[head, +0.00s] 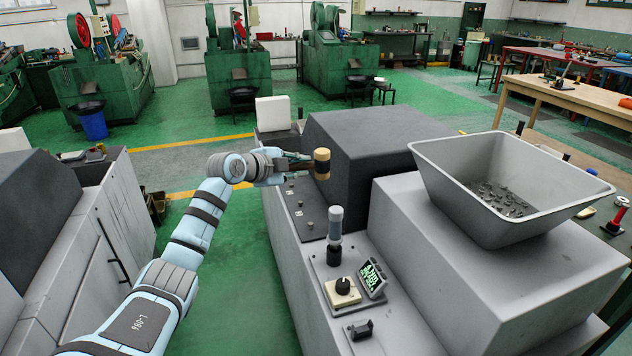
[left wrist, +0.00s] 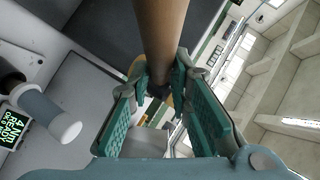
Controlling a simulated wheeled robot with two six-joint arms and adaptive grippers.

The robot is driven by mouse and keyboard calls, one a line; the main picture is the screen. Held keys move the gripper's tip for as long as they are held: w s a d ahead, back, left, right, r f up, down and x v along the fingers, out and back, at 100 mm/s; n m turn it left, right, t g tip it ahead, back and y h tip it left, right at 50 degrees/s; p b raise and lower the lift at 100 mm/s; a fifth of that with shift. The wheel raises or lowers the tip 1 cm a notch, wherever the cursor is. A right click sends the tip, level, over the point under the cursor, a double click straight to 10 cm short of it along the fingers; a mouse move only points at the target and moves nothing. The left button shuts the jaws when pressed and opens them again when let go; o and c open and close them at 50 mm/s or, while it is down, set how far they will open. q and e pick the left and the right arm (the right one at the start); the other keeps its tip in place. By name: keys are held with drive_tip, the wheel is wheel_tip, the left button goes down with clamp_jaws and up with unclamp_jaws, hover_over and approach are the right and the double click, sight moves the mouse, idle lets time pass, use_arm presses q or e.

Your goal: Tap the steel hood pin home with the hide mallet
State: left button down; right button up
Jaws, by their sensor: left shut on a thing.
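My left gripper (head: 285,165) is shut on the hide mallet (head: 322,164) and holds it in the air beside the dark hood (head: 365,140). The mallet's barrel-shaped head is tan with a dark middle band and looks upright. In the left wrist view, the teal fingers (left wrist: 160,88) close around the brown handle (left wrist: 160,35). Several small metal pins or studs (head: 309,225) stand on the strip along the machine's left side, below the mallet. I cannot tell which one is the steel hood pin. My right gripper is not in view.
A grey cylinder on a black base (head: 335,222) stands nearer on the machine, with a knob box (head: 342,291) and a lit display (head: 372,277). A grey hopper (head: 480,230) with dark small parts is at right. Green floor is clear left of the machine.

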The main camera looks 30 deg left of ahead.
use_arm(q)
drive_tip(key=a+f+n+y, duration=0.1)
drive_tip(key=a+f, duration=0.3)
drive_tip(key=f, duration=0.2)
drive_tip(key=shift+w, duration=0.15)
wheel_tip(320, 180, down, 6)
drive_tip(key=shift+r+b, duration=0.2)
drive_tip(key=shift+b, duration=0.2)
drive_tip(key=shift+d+f+p, duration=0.1)
drive_tip(key=shift+p, duration=0.4)
